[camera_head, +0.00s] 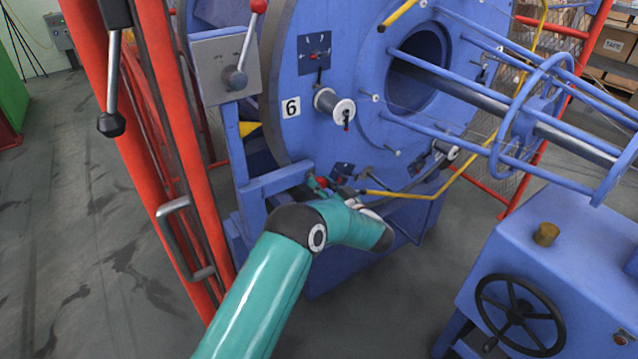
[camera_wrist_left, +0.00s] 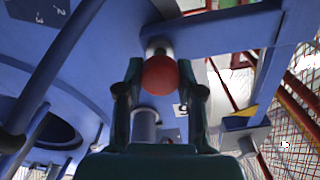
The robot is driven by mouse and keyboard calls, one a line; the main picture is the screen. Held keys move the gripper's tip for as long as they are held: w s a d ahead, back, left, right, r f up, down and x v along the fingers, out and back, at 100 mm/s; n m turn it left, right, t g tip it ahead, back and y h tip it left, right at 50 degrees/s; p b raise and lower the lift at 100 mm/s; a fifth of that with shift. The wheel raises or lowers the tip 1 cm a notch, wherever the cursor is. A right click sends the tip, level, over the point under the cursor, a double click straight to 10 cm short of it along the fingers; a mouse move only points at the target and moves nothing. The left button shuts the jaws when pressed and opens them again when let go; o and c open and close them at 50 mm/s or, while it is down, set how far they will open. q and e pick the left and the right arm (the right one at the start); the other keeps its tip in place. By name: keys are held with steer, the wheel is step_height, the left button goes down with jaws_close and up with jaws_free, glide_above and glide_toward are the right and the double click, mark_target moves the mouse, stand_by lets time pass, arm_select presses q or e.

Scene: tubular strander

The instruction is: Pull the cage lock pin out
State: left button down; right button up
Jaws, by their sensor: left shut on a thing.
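My left gripper (camera_head: 316,185) reaches in from below. In the left wrist view its two dark teal fingers (camera_wrist_left: 161,92) stand on either side of the knob, shut on it. My right gripper is in neither view.
The big blue cage disc (camera_head: 345,85) with bobbins and a number 6 plate (camera_head: 291,107) stands behind. A lever box (camera_head: 225,68) and red guard posts (camera_head: 170,150) stand left. A blue cabinet with a black handwheel (camera_head: 520,314) stands right. Yellow tubing (camera_head: 455,175) runs near my wrist.

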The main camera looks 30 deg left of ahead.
arm_select(q)
steer(key=shift+v, duration=1.15)
steer(key=shift+w+f, duration=0.1)
steer(key=shift+w, duration=0.05)
steer(key=c, duration=0.7)
jaws_free()
steer(key=shift+d, duration=0.1)
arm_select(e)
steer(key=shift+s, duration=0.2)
arm_select(q)
steer(key=v, duration=1.2)
steer(key=shift+f, duration=0.1)
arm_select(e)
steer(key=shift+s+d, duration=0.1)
